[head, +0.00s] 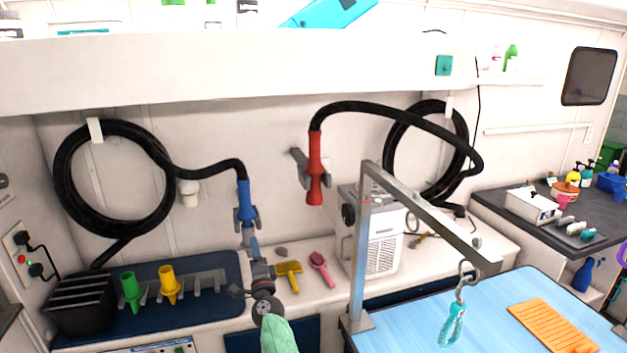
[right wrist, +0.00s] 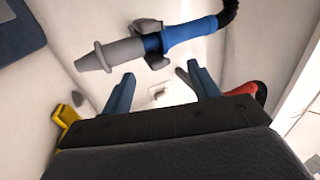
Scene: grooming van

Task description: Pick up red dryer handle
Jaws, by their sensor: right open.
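The red dryer handle (head: 315,168) hangs nearly upright on the back wall, beside a grey holder, with a black hose arching from its top. My right gripper (head: 251,246) is below and left of it, near the blue dryer handle (head: 243,196), with its jaws apart and empty. In the right wrist view, the blue handle (right wrist: 190,36) with its grey nozzle lies across the top, beyond the open fingers (right wrist: 162,88). The red handle (right wrist: 261,93) shows only in part at the right, behind the finger and gripper body. My left gripper is not in view.
A white machine (head: 382,240) and the metal grooming arm (head: 361,262) over the blue table (head: 480,320) stand to the right. Green (head: 131,290) and yellow (head: 169,285) nozzles stand left.

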